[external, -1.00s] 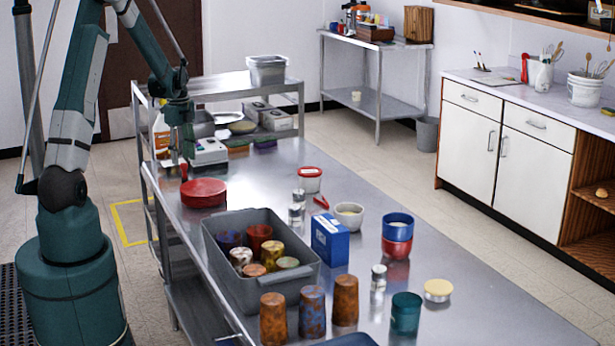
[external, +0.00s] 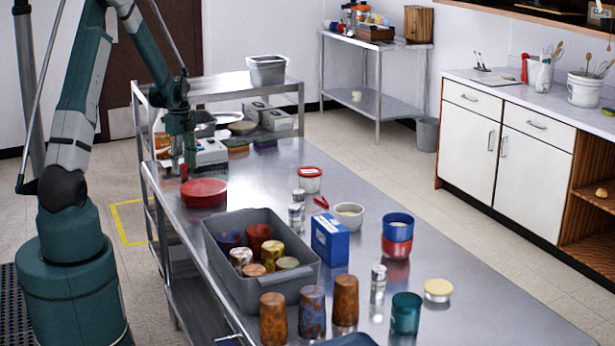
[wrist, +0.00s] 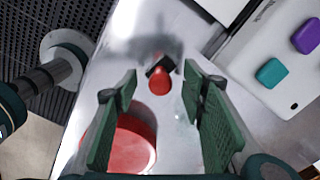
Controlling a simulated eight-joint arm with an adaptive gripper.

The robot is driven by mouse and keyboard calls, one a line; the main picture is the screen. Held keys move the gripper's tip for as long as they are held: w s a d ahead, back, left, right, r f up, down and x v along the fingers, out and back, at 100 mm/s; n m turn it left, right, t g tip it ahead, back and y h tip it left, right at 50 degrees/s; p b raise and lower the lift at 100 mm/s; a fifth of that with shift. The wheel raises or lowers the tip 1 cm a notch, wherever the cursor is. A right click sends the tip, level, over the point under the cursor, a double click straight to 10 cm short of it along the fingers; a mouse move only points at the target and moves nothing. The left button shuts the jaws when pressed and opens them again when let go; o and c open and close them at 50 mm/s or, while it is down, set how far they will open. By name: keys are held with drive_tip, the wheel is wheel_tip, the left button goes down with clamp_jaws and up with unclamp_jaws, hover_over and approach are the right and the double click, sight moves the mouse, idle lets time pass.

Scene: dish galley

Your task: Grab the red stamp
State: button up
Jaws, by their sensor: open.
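The red stamp (wrist: 159,84) has a rounded red handle and a dark base, and it stands on the steel table in the wrist view. In the external view its red handle (external: 184,172) shows small, just below my gripper. My gripper (wrist: 161,92) is open and empty, with its two green fingers on either side of the stamp in the picture. In the external view my gripper (external: 183,162) points down over the far left end of the table. I cannot tell exactly how high the fingertips are above the stamp.
A round red container (wrist: 128,147) lies close to the left finger; it also shows in the external view (external: 204,192). A white device (external: 210,154) stands close behind the stamp. A grey bin (external: 285,296) of cups stands nearer the camera.

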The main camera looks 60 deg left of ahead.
sight(184, 171)
drive_tip(key=shift+f, duration=2.05)
drive_tip(key=c, duration=0.7)
drive_tip(key=shift+o, duration=0.2)
